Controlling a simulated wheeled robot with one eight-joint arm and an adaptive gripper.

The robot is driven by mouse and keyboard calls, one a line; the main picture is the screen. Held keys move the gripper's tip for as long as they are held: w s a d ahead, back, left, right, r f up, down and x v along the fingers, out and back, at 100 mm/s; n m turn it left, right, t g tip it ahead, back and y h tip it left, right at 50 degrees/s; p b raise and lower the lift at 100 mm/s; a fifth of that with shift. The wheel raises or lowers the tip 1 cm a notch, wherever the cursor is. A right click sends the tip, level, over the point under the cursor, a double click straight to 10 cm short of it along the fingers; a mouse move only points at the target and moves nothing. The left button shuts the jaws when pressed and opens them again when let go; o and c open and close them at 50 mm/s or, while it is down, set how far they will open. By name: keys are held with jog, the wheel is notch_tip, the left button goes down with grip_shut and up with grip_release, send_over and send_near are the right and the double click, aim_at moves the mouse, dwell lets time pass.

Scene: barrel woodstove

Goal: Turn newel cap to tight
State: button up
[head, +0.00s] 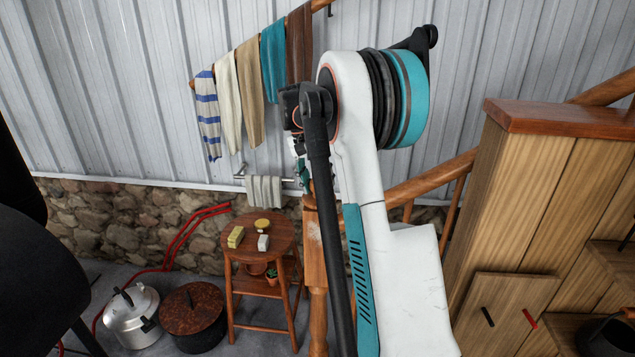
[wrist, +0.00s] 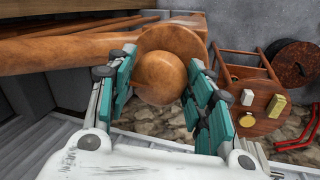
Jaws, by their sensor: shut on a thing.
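The newel cap (wrist: 160,78) is a round, smooth wooden ball in the middle of the wrist view. It sits against the wider wooden top of the newel post (wrist: 178,40). My gripper (wrist: 163,72) has its teal-padded fingers on either side of the ball and is shut on it. The exact contact at the far side is hard to see. In the head view the newel post (head: 316,275) stands below my gripper (head: 303,172), and my arm hides most of the cap.
A wooden handrail (head: 430,178) runs up to the right from the post. A round stool (head: 268,240) with small blocks stands to the left. A silver pot (head: 131,312) and a rusty pot (head: 193,315) are on the floor. Cloths (head: 249,92) hang on the wall rail.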

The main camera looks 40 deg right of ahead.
jog(key=o, duration=1)
jog(key=shift+r, duration=0.15)
jog(key=v, duration=1.1)
jog(key=shift+w+r, duration=0.1)
jog(key=shift+r, duration=0.25)
